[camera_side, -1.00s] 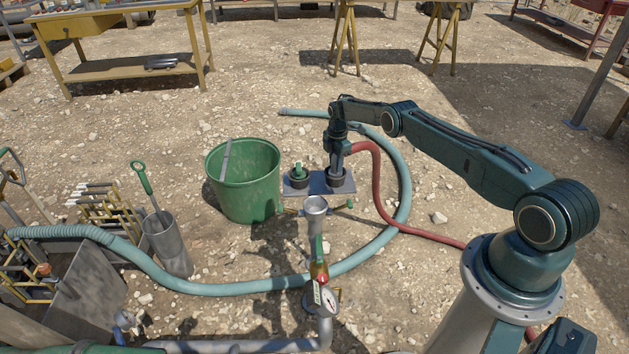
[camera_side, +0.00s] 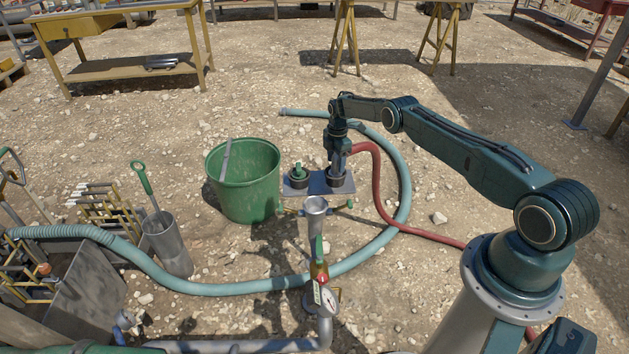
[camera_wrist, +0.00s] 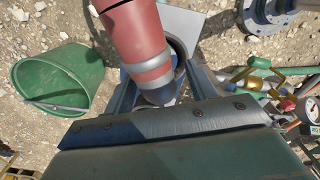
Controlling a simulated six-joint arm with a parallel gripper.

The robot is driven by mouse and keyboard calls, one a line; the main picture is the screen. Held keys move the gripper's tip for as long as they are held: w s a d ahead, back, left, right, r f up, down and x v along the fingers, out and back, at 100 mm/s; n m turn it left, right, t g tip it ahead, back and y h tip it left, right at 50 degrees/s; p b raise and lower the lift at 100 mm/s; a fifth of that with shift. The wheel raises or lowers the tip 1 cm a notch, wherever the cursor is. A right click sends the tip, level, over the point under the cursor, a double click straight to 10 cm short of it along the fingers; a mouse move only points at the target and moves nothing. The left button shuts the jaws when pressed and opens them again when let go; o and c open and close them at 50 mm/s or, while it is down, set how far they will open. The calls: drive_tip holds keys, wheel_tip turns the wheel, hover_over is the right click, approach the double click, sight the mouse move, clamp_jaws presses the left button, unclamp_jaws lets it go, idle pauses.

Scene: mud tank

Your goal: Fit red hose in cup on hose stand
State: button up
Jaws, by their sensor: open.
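The red hose (camera_side: 377,185) runs from near my base up to the hose stand (camera_side: 318,186), a flat plate with two dark cups. Its end is at the right cup (camera_side: 337,178), directly below my gripper (camera_side: 338,158). In the wrist view the red hose (camera_wrist: 135,30) has a grey band and a dark tip, which lies between my open fingers. A round cup rim (camera_wrist: 178,52) shows just behind the tip. My fingers stand apart on either side of the hose end. How deep the tip sits in the cup is hidden.
The left cup (camera_side: 299,178) holds a green-topped piece. A green bucket (camera_side: 243,180) stands left of the stand. A grey pipe with a funnel top (camera_side: 315,205) and valves stands in front. A teal hose (camera_side: 403,190) curves around on the right.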

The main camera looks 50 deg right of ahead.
wheel_tip(320, 180, up, 13)
drive_tip(key=shift+f, duration=0.1)
idle(0.6)
drive_tip(key=shift+w, duration=0.1)
idle(0.4)
